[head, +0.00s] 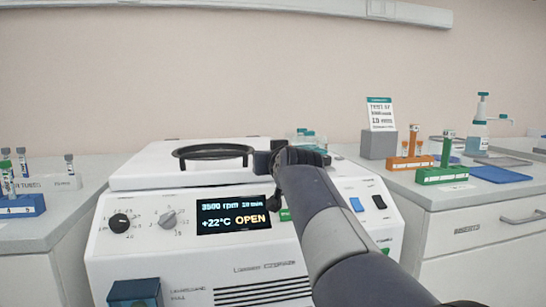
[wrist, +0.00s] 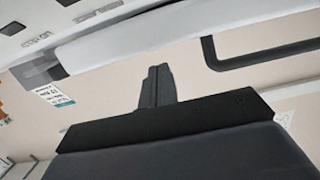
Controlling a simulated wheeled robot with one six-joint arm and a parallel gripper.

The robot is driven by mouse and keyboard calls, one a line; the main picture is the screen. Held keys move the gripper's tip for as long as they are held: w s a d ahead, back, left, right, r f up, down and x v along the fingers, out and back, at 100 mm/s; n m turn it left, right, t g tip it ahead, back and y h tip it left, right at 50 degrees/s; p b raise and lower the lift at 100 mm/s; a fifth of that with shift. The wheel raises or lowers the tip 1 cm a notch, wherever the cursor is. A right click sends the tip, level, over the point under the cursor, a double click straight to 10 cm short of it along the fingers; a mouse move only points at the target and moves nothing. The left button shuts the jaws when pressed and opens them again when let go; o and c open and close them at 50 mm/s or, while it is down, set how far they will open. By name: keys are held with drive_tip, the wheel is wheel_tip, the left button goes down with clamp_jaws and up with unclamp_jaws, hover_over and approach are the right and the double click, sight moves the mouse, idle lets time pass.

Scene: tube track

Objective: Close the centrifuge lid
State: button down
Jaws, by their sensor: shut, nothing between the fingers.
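The white centrifuge (head: 150,250) stands in the middle of the head view, its display (head: 234,214) reading "OPEN". Its lid (head: 150,176) looks low and nearly flat over the body; I cannot tell whether a gap is left under it. A dark curved handle (head: 213,152) is on the lid. My gripper (head: 270,160) is shut and empty beside the handle's right end, over the lid's right part; contact is unclear. In the wrist view my shut gripper (wrist: 156,88) points toward the white lid edge (wrist: 150,32), with the black handle (wrist: 225,65) to its right.
A bench on the right holds an orange tube rack (head: 410,162), a green tube rack (head: 442,175), a blue tray (head: 498,174) and a wash bottle (head: 478,132). A blue rack (head: 20,206) with tubes stands on the left bench. My arm covers part of the centrifuge's right front.

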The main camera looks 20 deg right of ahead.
drive_tip(key=s+a+f, duration=0.1)
drive_tip(key=s+a, duration=0.1)
drive_tip(key=s, duration=0.7)
drive_tip(key=shift+s, duration=0.3)
drive_tip(key=w, duration=0.3)
drive_tip(key=w+d+r, duration=0.1)
drive_tip(key=w, duration=0.2)
drive_tip(key=w+d+b, duration=0.1)
drive_tip(key=w, duration=0.2)
drive_tip(key=shift+w+r, duration=0.2)
drive_tip(key=shift+r, duration=0.1)
drive_tip(key=shift+f+b, duration=0.55)
drive_tip(key=shift+f, duration=0.3)
drive_tip(key=shift+a, duration=0.1)
